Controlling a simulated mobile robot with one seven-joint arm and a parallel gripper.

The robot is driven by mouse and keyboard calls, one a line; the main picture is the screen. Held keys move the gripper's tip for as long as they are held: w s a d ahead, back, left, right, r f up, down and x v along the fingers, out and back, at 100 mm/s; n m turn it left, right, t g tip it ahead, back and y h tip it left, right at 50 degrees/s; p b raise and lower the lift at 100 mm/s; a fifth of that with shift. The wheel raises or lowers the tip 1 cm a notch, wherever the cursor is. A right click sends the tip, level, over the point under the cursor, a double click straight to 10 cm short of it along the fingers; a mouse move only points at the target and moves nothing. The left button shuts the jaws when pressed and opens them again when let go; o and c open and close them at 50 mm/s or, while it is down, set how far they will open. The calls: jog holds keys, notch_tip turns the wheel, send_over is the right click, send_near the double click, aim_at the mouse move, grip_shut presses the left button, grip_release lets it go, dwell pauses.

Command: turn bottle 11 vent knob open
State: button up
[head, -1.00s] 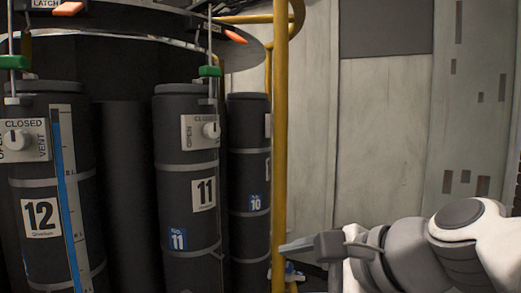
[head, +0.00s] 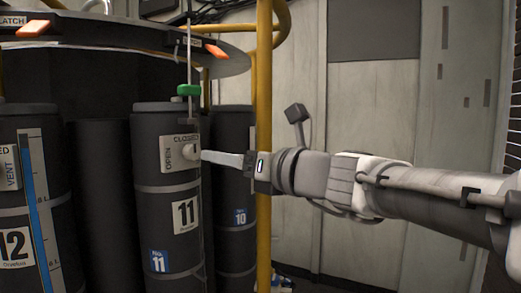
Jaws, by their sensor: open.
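Bottle 11 (head: 165,217) is a dark grey cylinder in the head view, marked with a white 11 label and a blue 11 tag.
Bottle 12 (head: 22,205) stands at the left and bottle 10 (head: 237,190) behind at the right. A yellow post (head: 263,90) stands close by my wrist. A green clip (head: 188,90) on a rod sits above bottle 11. Orange tabs (head: 216,51) mark the rim overhead.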

aim_at(195, 152)
jog(key=p+x, duration=0.1)
jog(key=x, duration=0.8)
jog(key=shift+w+a, duration=0.3)
grip_shut()
